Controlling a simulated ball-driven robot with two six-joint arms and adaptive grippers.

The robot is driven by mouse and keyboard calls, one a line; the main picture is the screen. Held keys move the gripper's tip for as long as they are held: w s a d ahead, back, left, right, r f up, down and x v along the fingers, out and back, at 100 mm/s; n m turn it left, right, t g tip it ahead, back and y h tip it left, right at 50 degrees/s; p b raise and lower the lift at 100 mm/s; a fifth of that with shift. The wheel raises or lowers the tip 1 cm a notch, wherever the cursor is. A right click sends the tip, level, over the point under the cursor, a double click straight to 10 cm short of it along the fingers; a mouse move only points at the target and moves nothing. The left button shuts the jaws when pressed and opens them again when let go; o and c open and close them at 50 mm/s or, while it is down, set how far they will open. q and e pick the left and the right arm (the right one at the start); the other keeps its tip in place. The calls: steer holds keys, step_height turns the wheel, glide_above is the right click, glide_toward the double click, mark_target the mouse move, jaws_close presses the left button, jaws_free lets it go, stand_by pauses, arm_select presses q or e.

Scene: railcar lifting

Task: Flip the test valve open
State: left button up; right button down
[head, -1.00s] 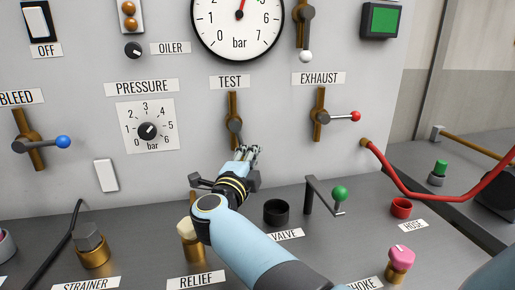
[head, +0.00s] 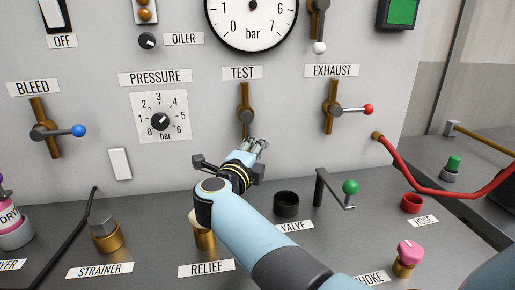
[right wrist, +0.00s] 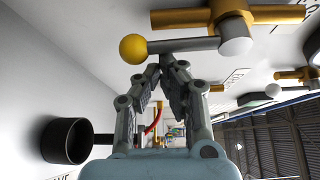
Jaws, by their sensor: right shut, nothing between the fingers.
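The test valve (head: 245,104) is a vertical brass pipe with a dark hub under the TEST label on the grey panel. In the right wrist view its grey lever (right wrist: 185,45) ends in a yellow ball (right wrist: 133,47) and lies roughly along the brass pipe (right wrist: 195,17). In the head view the lever's lower end is hidden by my right gripper (head: 257,145), just below the hub. The right gripper is shut and empty. In the right wrist view its fingertips (right wrist: 161,63) are close beside the lever; I cannot tell whether they touch. My left gripper is out of view.
The exhaust valve (head: 333,108) with a red-tipped lever is to the right. The bleed valve (head: 43,131) with a blue tip is at left. Below are a black cup (head: 286,204), a green-knobbed crank (head: 322,188) and the brass relief fitting (head: 204,238).

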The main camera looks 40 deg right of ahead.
steer(key=shift+r, duration=0.15)
step_height(320, 180, up, 10)
stand_by(0.3)
steer(key=shift+w, duration=0.1)
